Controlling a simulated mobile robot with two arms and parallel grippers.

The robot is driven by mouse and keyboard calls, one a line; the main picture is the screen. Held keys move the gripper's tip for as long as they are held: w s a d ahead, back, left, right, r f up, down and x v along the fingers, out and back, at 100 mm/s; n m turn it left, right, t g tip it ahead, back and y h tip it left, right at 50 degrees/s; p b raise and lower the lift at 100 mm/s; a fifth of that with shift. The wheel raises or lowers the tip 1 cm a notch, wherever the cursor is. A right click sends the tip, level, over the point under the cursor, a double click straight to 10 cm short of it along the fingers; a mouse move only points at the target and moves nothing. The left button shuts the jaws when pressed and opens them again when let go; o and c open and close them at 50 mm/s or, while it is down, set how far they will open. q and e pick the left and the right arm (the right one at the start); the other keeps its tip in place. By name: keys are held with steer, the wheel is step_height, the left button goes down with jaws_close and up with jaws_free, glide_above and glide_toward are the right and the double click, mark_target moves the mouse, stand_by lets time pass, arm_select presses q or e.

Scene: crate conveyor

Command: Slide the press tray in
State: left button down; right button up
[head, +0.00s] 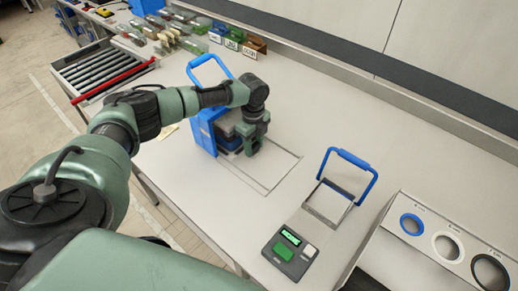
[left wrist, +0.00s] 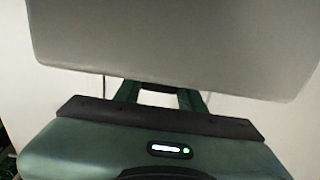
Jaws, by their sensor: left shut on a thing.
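The press (head: 204,132) is a blue and dark grey block with a raised blue handle (head: 208,70), standing near the middle of the table. My left gripper (head: 249,143) points down at its right side and is shut, apparently on the press tray, whose gripped part is hidden by the hand. In the left wrist view a broad grey panel (left wrist: 180,50) fills the upper part and covers the tips of my left gripper (left wrist: 160,98). I cannot tell how far in the tray sits. My right gripper is not in view.
A rectangle is outlined on the table (head: 330,110) around the press. At right stand a metal frame with a blue handle (head: 348,158), a green-lit display box (head: 290,250) and a panel with several rings (head: 447,246). Small bins (head: 235,38) and rollers (head: 100,70) lie farther back.

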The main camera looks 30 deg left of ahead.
arm_select(q)
steer(key=shift+a+r, duration=0.1)
steer(key=shift+a, duration=0.1)
steer(key=c, duration=0.8)
jaws_free()
steer(key=shift+a, duration=0.1)
steer(key=shift+c, duration=0.2)
steer(key=shift+w+r, duration=0.1)
steer(key=shift+r, duration=0.35)
step_height(320, 180, up, 7)
steer(key=shift+f+b, duration=0.1)
steer(key=shift+b, duration=0.9)
